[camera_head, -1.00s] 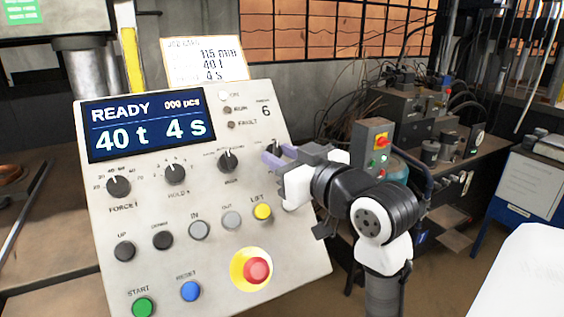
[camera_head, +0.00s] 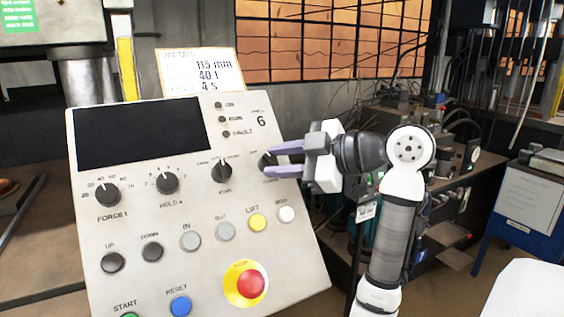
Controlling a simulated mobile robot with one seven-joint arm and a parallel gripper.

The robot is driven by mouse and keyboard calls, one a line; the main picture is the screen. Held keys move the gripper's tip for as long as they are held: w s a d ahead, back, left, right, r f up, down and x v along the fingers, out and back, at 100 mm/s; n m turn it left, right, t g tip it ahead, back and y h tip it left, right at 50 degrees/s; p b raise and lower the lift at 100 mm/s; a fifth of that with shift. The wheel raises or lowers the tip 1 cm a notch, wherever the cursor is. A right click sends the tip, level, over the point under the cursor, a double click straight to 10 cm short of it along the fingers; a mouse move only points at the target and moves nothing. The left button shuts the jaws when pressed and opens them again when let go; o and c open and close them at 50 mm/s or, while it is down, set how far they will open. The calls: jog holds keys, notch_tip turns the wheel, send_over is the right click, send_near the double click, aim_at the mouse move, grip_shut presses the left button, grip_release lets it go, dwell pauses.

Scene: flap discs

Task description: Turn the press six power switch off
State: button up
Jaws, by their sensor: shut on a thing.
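The press control panel (camera_head: 140,222) stands tilted at the left, marked with a 6 at its upper right. Its display (camera_head: 138,134) is dark, and the small lamps beside it are unlit. The power switch (camera_head: 266,160) is a black rotary knob at the right end of the knob row. My gripper (camera_head: 275,159) reaches in from the right with its two purple fingers shut on this knob. The fingers hide part of the knob, so its pointer and the label are hard to read.
A mode knob (camera_head: 222,172) sits just left of the power switch. White and yellow buttons lie below it, with a red emergency stop (camera_head: 250,284) lower down. A paper card (camera_head: 203,72) stands above the panel. A cluttered bench is behind my arm.

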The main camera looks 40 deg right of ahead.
jog(key=shift+n+g+y, duration=0.3)
jog(key=shift+n+g, duration=0.1)
jog(key=shift+n, duration=0.2)
jog(key=o, duration=1)
jog(key=shift+c, duration=0.2)
jog(key=b+v, duration=0.2)
jog(key=v, duration=1.1)
jog(key=shift+s+r+b, duration=0.25)
jog(key=shift+s+b, duration=0.1)
jog(key=shift+b, duration=0.05)
jog(key=shift+d, duration=0.1)
